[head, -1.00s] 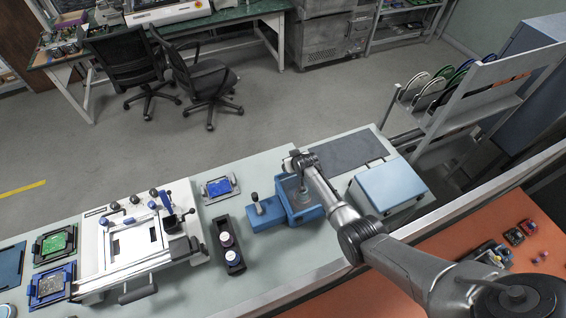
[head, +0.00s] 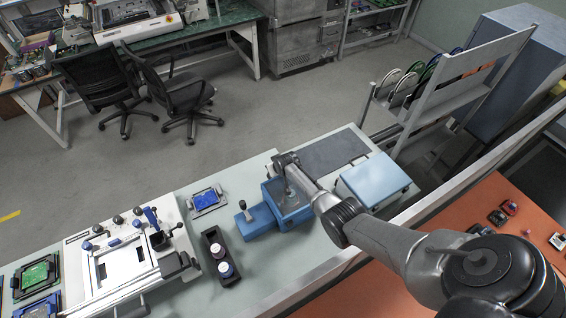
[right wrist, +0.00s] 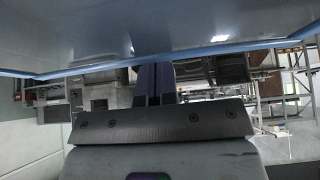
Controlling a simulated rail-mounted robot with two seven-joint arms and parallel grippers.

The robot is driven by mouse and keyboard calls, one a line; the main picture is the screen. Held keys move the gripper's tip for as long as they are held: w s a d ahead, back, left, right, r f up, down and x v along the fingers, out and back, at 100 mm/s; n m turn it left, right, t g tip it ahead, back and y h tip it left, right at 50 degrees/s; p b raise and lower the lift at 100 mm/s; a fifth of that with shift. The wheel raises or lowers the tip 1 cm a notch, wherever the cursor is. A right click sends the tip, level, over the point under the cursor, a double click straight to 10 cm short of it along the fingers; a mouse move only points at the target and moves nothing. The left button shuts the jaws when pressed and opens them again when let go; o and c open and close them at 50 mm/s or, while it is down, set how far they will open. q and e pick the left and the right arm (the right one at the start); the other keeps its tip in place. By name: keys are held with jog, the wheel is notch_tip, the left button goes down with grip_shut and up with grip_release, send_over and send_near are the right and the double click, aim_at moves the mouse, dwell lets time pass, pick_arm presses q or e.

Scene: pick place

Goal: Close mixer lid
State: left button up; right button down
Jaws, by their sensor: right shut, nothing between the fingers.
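A blue open-topped box (head: 296,215), which looks like the mixer, stands on the bench in the head view. A lower blue block with a dark-knobbed lever (head: 257,219) joins its left side. My right arm reaches over the box from the right, its wrist end above the box's back edge. In the right wrist view my right gripper (right wrist: 154,70) is shut and empty, its fingertips close to a blue edge. A broad grey-blue panel (right wrist: 150,25), perhaps the lid, fills the top of that view. I cannot tell whether the fingers touch it. My left gripper is not in view.
A light-blue box (head: 374,180) stands right of the mixer, under my forearm's far side. A dark mat (head: 330,152) lies behind. A black holder with two white-capped jars (head: 220,258) and a white printing fixture (head: 125,262) stand left.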

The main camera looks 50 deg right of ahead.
jog(key=r+p, duration=0.3)
jog(key=r, duration=0.1)
jog(key=shift+w+d+p, duration=0.2)
jog(key=shift+p, duration=0.2)
jog(key=shift+a+r, duration=0.1)
jog(key=shift+r, duration=0.25)
jog(key=p+v, duration=0.2)
jog(key=v, duration=0.7)
jog(key=shift+s, duration=0.2)
jog(key=shift+a, duration=0.1)
